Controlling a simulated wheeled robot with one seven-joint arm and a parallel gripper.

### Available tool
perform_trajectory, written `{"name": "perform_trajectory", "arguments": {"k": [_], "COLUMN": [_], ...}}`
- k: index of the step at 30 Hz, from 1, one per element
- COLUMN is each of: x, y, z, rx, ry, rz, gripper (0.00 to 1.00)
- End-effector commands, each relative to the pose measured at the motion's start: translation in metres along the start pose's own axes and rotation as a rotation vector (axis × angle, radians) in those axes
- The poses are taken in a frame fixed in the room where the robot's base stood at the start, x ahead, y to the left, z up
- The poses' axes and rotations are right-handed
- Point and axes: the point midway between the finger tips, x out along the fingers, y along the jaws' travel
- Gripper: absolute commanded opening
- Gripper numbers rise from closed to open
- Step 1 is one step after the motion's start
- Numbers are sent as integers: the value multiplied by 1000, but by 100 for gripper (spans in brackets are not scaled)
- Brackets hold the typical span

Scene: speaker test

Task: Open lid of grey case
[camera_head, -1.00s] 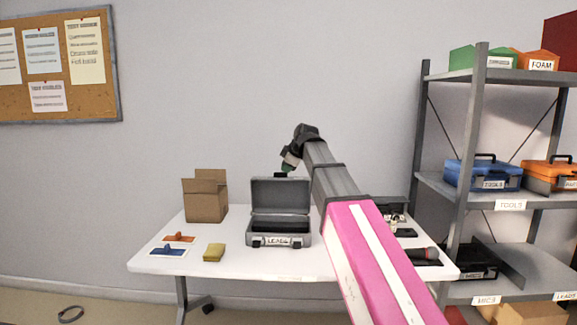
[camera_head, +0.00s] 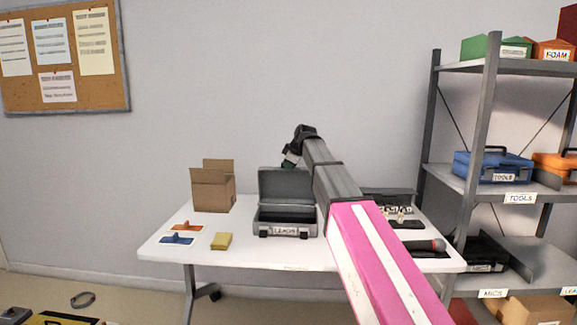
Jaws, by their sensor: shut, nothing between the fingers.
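My arm reaches over the table from the lower right and covers the case's right edge. My gripper (camera_head: 289,163) is above the lid's top edge, shut and empty. It is small in view, and I cannot tell whether it touches the lid.
On the white table (camera_head: 270,258) are an open cardboard box (camera_head: 213,190), a yellow sponge-like block (camera_head: 221,241), blue and orange items on cards (camera_head: 178,239), and a second open case (camera_head: 388,200) behind my arm. A grey shelf (camera_head: 487,130) stands at the right. A microphone (camera_head: 428,245) lies near the table's right end.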

Motion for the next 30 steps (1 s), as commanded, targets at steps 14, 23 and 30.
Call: {"name": "perform_trajectory", "arguments": {"k": [14, 23, 30], "x": [24, 42, 42], "y": [49, 70, 69], "z": [-3, 1, 1], "rx": [89, 107, 106], "ry": [-50, -61, -61], "rz": [-195, -237, -236], "gripper": [0, 0, 0]}}
